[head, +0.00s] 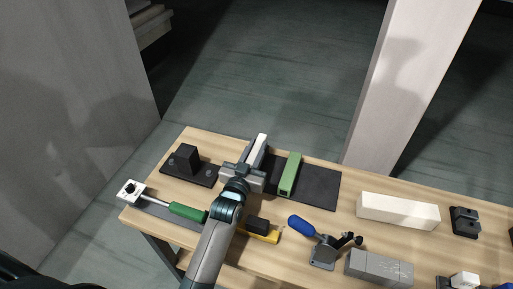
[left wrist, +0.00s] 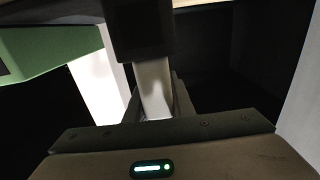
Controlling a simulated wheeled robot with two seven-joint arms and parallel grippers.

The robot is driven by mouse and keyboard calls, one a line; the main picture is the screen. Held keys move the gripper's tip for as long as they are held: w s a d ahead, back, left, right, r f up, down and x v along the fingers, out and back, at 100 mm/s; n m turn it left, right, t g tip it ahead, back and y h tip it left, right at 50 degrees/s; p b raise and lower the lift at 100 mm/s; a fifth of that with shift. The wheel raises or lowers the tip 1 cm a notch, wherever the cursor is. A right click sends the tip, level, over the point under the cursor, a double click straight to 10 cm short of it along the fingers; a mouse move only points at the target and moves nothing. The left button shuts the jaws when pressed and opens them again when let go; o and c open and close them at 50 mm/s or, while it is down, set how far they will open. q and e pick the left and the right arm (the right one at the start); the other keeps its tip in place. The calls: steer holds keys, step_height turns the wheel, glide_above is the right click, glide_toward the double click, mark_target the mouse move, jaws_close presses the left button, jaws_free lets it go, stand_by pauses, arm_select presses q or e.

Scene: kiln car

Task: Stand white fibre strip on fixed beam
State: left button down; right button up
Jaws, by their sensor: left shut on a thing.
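My left gripper (head: 243,172) is over the table beside the left edge of a dark mat, shut on a narrow pale piece that looks like the white fibre strip (head: 262,141). The strip's white end shows just beyond the gripper; its lower part is hidden. In the left wrist view, a pale piece (left wrist: 154,88) shows between the fingers. A green beam (head: 290,174) lies on the mat to the right of the gripper, apart from it, and also shows in the left wrist view (left wrist: 50,52). I cannot tell whether the strip touches anything. My right gripper is not in view.
The dark mat (head: 321,188) has bare room right of the green beam. A black block on a plate (head: 186,158) stands at left. A green-handled tool (head: 186,211), a blue-handled clamp (head: 322,250), a white block (head: 398,210) and a grey block (head: 379,268) are nearby.

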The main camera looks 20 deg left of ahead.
arm_select(q)
steer(key=c, duration=1.5)
jaws_free()
steer(key=shift+o, duration=0.2)
steer(key=shift+s, duration=0.2)
steer(key=shift+s+a+p, duration=0.1)
steer(key=shift+s+p, duration=1.6)
steer(key=shift+s, duration=2.05)
steer(key=shift+s, duration=0.15)
